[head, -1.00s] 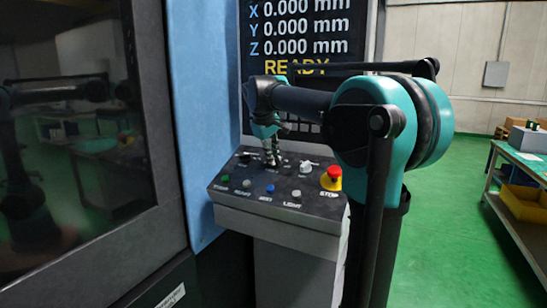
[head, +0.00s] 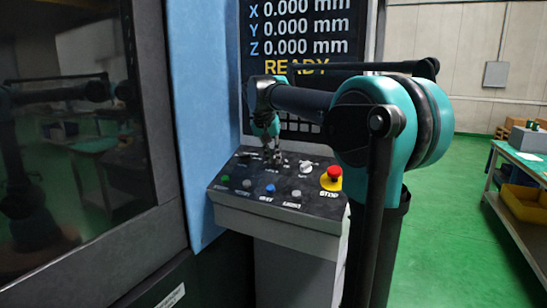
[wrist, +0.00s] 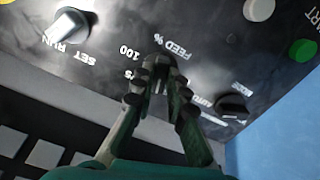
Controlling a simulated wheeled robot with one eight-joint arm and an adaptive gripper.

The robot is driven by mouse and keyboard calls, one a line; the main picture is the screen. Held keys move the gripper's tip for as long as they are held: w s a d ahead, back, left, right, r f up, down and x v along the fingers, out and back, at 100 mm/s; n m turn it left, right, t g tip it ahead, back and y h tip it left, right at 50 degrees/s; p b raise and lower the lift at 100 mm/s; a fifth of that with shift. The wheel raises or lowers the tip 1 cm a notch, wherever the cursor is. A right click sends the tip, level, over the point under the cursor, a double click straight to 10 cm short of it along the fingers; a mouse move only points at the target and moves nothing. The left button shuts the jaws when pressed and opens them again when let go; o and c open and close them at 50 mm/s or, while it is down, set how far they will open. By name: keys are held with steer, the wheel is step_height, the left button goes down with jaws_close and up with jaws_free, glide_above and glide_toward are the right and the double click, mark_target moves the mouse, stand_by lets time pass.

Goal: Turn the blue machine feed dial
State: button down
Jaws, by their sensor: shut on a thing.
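My gripper (wrist: 158,78) is shut there on the dial, fingers pointing down at the panel. In the head view my gripper (head: 274,158) stands on the back middle of the sloped control panel (head: 235,195) of the blue machine (head: 205,100). The dial's pointer and angle cannot be seen.
A SET/RUN knob (head: 306,167) and a red STOP button (head: 334,173) on yellow lie right of my gripper. A dark knob (wrist: 235,107) lies on its other side. Green (head: 225,178), blue (head: 270,188) and grey (head: 296,194) buttons line the front. The screen reads READY.

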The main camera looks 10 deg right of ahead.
steer(key=shift+m, duration=1.5)
steer(key=c, duration=1.5)
jaws_free()
steer(key=shift+c, duration=0.2)
steer(key=shift+r, duration=0.1)
steer(key=v, duration=1.1)
steer(key=shift+s+r, duration=0.2)
steer(key=shift+r, duration=0.15)
steer(key=shift+a, duration=0.1)
